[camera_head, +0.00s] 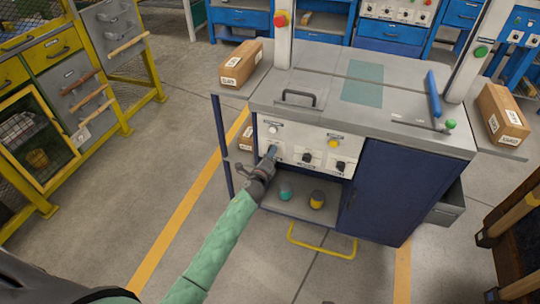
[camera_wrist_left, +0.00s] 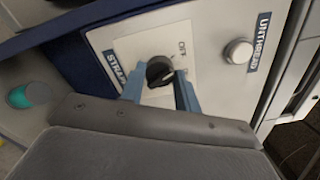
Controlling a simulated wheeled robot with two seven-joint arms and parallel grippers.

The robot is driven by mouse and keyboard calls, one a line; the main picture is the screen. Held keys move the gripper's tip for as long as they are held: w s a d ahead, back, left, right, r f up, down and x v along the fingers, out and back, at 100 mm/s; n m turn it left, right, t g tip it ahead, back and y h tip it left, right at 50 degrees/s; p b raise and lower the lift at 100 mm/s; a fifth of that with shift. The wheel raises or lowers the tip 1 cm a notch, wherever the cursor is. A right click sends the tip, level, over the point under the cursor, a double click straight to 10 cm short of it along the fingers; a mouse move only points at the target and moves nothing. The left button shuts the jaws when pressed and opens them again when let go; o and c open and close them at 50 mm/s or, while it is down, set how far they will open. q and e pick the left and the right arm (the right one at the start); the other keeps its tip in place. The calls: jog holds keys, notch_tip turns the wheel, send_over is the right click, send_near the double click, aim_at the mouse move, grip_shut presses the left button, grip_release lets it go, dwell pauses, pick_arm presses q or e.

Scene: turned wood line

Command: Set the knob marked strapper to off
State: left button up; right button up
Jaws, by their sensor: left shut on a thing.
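The strapper knob (camera_wrist_left: 158,70) is a round black knob on a pale plate in the left wrist view. A partly covered label starting "STRAP" (camera_wrist_left: 115,68) is beside it, and the word OFF (camera_wrist_left: 182,48) is printed near it. My left gripper (camera_wrist_left: 160,90) has its two blue-grey fingers on either side of the knob and is shut on it. In the head view my left gripper (camera_head: 270,153) reaches the left end of the white control panel (camera_head: 290,139) and hides the knob there. The knob's exact pointer direction is hard to tell. My right gripper is not in view.
Two other black knobs (camera_head: 306,157) (camera_head: 340,166) and a yellow button (camera_head: 333,142) are on the panel. A silver button (camera_wrist_left: 238,50) labelled UNTHREAD is near the strapper knob. Below, a shelf holds a teal item (camera_head: 285,192) and a dark-yellow item (camera_head: 317,199).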

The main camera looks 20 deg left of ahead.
pick_arm(q)
jog(key=shift+n, duration=0.7)
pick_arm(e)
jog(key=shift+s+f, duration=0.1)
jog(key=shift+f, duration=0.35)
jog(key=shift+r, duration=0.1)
pick_arm(q)
jog(key=o, duration=1)
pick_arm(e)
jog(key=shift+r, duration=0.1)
pick_arm(q)
jog(key=shift+s, duration=0.15)
jog(key=shift+s+a+b, duration=0.2)
jog(key=shift+s+b, duration=0.2)
jog(key=shift+s, duration=3.4)
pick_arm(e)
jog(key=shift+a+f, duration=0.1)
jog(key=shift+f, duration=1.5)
